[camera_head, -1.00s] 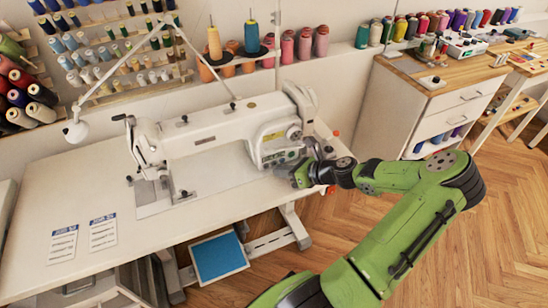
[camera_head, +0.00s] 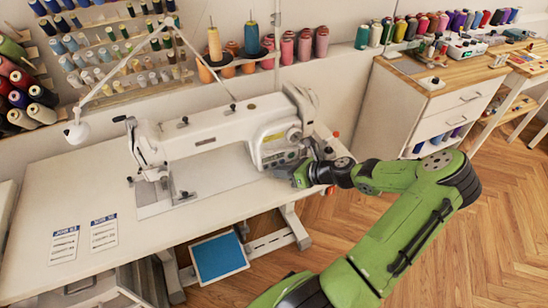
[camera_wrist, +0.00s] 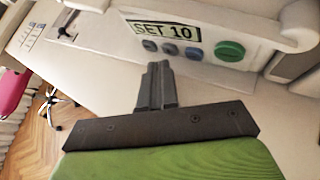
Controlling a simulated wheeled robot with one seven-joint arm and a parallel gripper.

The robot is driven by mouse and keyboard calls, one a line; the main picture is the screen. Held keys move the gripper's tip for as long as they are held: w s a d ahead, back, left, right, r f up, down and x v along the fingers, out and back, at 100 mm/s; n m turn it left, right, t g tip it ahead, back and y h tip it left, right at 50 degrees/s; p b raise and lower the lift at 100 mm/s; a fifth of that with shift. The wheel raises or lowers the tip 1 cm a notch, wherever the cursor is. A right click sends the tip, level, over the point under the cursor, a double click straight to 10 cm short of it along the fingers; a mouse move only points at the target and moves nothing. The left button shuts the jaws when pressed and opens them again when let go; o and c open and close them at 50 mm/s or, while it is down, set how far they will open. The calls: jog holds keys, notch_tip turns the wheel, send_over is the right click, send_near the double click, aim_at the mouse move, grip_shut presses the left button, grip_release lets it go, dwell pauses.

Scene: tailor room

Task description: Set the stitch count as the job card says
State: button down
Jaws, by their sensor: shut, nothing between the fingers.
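The white sewing machine (camera_head: 215,135) stands on the white table. In the wrist view its panel has a display (camera_wrist: 166,31) reading "SET 10". Below the display is a row of small grey-blue buttons (camera_wrist: 170,48), with a larger green button (camera_wrist: 230,50) to their right. My gripper (camera_wrist: 157,68) is shut and empty, its fingertips just in front of the panel below the small buttons; I cannot tell whether they touch it. In the head view my gripper (camera_head: 300,174) is at the machine's right end. Two job cards (camera_head: 64,245) (camera_head: 104,232) lie at the table's left; their small text is unreadable.
The white table (camera_head: 70,190) is clear between the cards and the machine. A thin lamp arm (camera_head: 77,131) stands behind it. Thread spools line the wall. A white cabinet (camera_head: 440,105) is at the right, and a blue pad (camera_head: 218,257) shows below the table.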

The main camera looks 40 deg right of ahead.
aim_at(291, 194)
jog(key=shift+w+d, duration=0.1)
jog(key=shift+w, duration=0.1)
jog(key=shift+w, duration=0.15)
dwell(0.4)
jog(key=shift+r+p, duration=0.1)
jog(key=shift+p, duration=0.2)
jog(key=shift+s+p, duration=0.45)
jog(key=shift+p, duration=0.05)
jog(key=shift+s, duration=0.15)
jog(key=shift+s, duration=0.1)
jog(key=shift+s+a+p, duration=0.35)
jog(key=shift+s+p, duration=0.1)
jog(key=shift+s, duration=0.5)
jog(key=shift+s+a+p, duration=0.3)
jog(key=shift+s+p, duration=0.2)
jog(key=shift+s, duration=0.4)
jog(key=shift+s+a+p, duration=0.35)
jog(key=shift+s+p, duration=0.1)
jog(key=shift+s, duration=0.5)
